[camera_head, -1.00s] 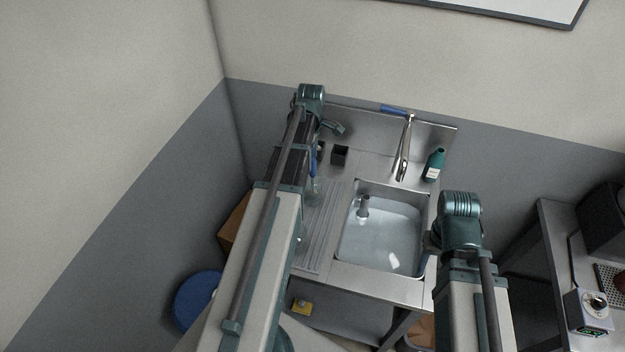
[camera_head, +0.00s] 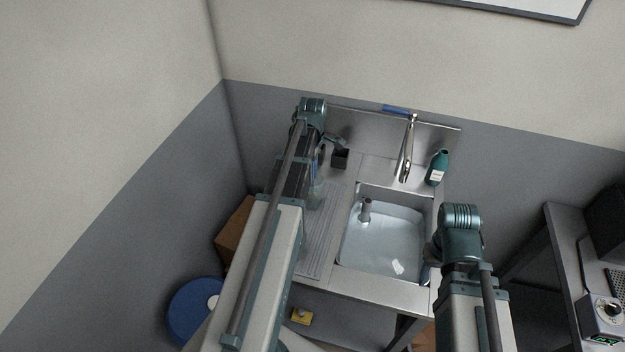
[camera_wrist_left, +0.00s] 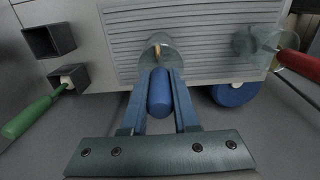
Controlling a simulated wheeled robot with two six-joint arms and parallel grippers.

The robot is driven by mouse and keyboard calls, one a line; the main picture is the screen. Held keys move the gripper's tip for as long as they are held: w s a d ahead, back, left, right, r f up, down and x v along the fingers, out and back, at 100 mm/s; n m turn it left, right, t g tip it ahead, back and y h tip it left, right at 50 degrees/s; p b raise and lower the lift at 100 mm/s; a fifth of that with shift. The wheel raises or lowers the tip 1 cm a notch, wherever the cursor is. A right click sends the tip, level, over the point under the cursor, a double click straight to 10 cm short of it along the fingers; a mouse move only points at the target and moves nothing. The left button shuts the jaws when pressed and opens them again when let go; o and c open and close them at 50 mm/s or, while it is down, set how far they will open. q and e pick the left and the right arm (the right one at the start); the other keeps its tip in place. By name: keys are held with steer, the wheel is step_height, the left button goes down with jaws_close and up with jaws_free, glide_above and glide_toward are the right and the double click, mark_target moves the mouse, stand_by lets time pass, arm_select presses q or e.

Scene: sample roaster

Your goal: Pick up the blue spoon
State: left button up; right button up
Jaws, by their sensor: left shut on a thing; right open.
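In the left wrist view the blue spoon (camera_wrist_left: 160,92) points its blue handle toward the camera, between the two fingers of my left gripper (camera_wrist_left: 162,100). The gripper is shut on the handle. The spoon's lower end is in a clear glass (camera_wrist_left: 151,52) on the ribbed drainboard. In the head view my left arm hides most of the spoon and glass. My right gripper (camera_head: 428,265) is by the sink's right edge, partly hidden by its wrist; it is open, with no spoon near it.
A red-handled utensil (camera_wrist_left: 299,63) leans in another glass at right. A green-handled one (camera_wrist_left: 31,117) stands in a dark holder at left; an empty dark holder (camera_wrist_left: 47,40) is beside it. The sink (camera_head: 380,245), tap (camera_head: 406,155) and green bottle (camera_head: 437,168) lie to the right.

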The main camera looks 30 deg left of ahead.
arm_select(q)
jaws_close()
steer(key=shift+r, duration=0.15)
arm_select(e)
steer(key=shift+r, duration=0.15)
arm_select(q)
step_height(320, 180, up, 18)
steer(key=p, duration=1.8)
arm_select(e)
step_height(320, 180, up, 18)
